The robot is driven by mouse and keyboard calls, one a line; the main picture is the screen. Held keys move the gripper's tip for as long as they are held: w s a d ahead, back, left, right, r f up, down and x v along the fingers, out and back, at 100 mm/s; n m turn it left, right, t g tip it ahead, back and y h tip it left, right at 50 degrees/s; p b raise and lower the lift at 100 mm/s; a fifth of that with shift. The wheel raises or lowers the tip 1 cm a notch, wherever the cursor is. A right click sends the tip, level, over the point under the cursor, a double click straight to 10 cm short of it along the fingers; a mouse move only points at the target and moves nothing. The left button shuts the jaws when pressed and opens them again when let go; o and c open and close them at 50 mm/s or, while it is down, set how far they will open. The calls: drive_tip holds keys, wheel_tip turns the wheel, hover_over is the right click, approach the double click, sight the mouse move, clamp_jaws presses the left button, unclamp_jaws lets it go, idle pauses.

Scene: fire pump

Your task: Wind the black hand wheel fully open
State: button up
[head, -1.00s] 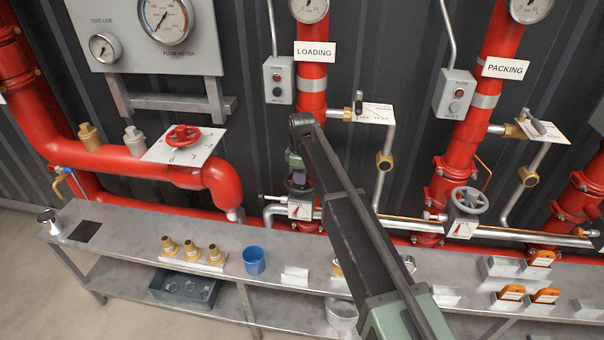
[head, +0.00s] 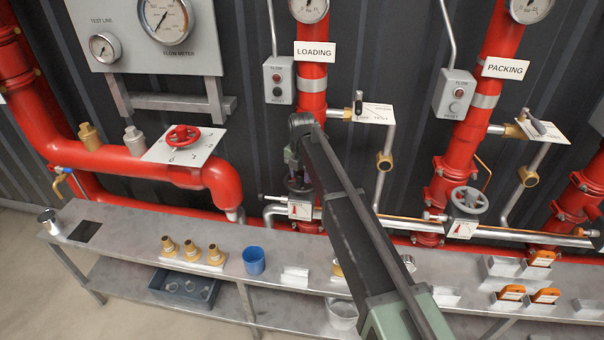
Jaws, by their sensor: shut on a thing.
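The black hand wheel (head: 299,185) sits on the valve at the lower part of the red LOADING riser, just above a small white gauge plate (head: 300,209). It is small in the head view and partly hidden by my arm. My gripper (head: 294,173) reaches down to it from above and is shut on it. The fingers are small and dark here, so the exact place where they hold the rim is hard to see. The pointer on the gauge plate is too small to read.
A grey hand wheel (head: 469,199) is on the PACKING riser to the right. A red hand wheel (head: 183,136) is at the left. A lever valve (head: 358,104) is above right. A metal bench (head: 120,232) with fittings and a blue cup (head: 254,260) runs below.

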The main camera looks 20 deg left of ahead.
sight(302, 173)
drive_tip(key=o, duration=0.8)
drive_tip(key=shift+n, duration=0.5)
drive_tip(key=o, duration=0.6)
drive_tip(key=shift+c, duration=0.2)
wheel_tip(302, 173, up, 7)
drive_tip(key=p, duration=0.7)
drive_tip(key=shift+r, duration=0.15)
